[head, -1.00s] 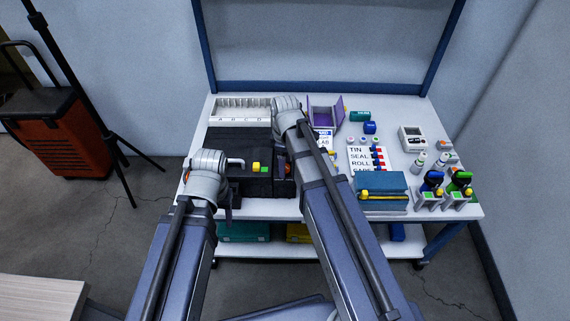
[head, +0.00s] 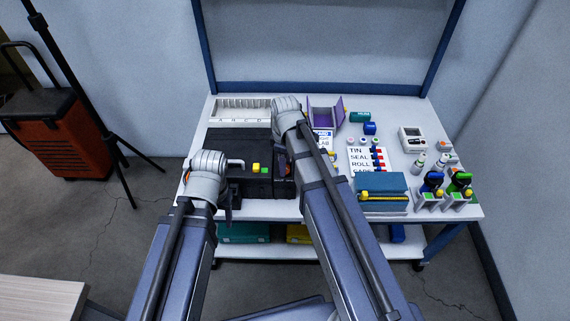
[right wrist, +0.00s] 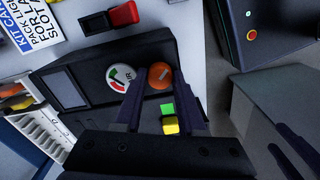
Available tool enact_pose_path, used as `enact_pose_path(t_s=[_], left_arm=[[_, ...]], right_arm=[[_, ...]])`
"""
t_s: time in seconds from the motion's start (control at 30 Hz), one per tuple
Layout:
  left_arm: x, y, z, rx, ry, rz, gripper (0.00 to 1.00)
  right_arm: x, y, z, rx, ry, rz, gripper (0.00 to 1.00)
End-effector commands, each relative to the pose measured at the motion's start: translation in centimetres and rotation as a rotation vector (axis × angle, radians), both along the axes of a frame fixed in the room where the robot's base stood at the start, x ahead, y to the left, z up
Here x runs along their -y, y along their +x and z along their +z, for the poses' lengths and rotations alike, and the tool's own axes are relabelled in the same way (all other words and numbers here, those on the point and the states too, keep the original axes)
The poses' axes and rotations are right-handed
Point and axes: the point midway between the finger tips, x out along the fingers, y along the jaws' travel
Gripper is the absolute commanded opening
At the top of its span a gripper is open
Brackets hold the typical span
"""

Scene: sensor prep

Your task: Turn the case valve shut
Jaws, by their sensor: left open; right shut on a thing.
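The black case (head: 250,143) stands on the workbench in the head view. In the right wrist view the case (right wrist: 85,90) shows an orange round valve knob (right wrist: 161,76) beside a round gauge (right wrist: 121,78) with red and green marks. My right gripper (right wrist: 157,83) is shut on the orange knob, one finger on each side of it. In the head view my right arm hides this gripper and the knob. My left gripper (head: 230,203) is open and empty in front of the case's left part.
A green button (right wrist: 167,109) and a yellow button (right wrist: 170,126) sit close to my right fingers. A red switch (right wrist: 124,14) is beside the case. A white compartment tray (head: 240,110) lies behind it. A teal box (head: 382,185) and tool holders (head: 440,195) fill the bench's right part.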

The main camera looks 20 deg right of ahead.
Motion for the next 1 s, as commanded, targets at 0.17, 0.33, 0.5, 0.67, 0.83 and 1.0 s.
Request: enact_pose_path(t_s=[0.17,0.33,0.5,0.67,0.83,1.0], left_arm=[[0.00,0.00,-0.01,0.000,0.000,0.000,0.57],[0.00,0.00,-0.01,0.000,0.000,0.000,0.57],[0.00,0.00,-0.01,0.000,0.000,0.000,0.57],[0.00,0.00,-0.01,0.000,0.000,0.000,0.57],[0.00,0.00,-0.01,0.000,0.000,0.000,0.57],[0.00,0.00,-0.01,0.000,0.000,0.000,0.57]], right_arm=[[-0.01,-0.01,-0.01,0.000,0.000,-0.115,0.00],[-0.01,-0.01,-0.01,0.000,0.000,-0.270,0.00],[-0.01,-0.01,-0.01,0.000,0.000,-0.432,0.00],[-0.01,-0.01,-0.01,0.000,0.000,-0.584,0.00],[-0.01,-0.01,-0.01,0.000,0.000,-0.746,0.00],[-0.01,0.00,-0.01,0.000,0.000,-0.907,0.00]])
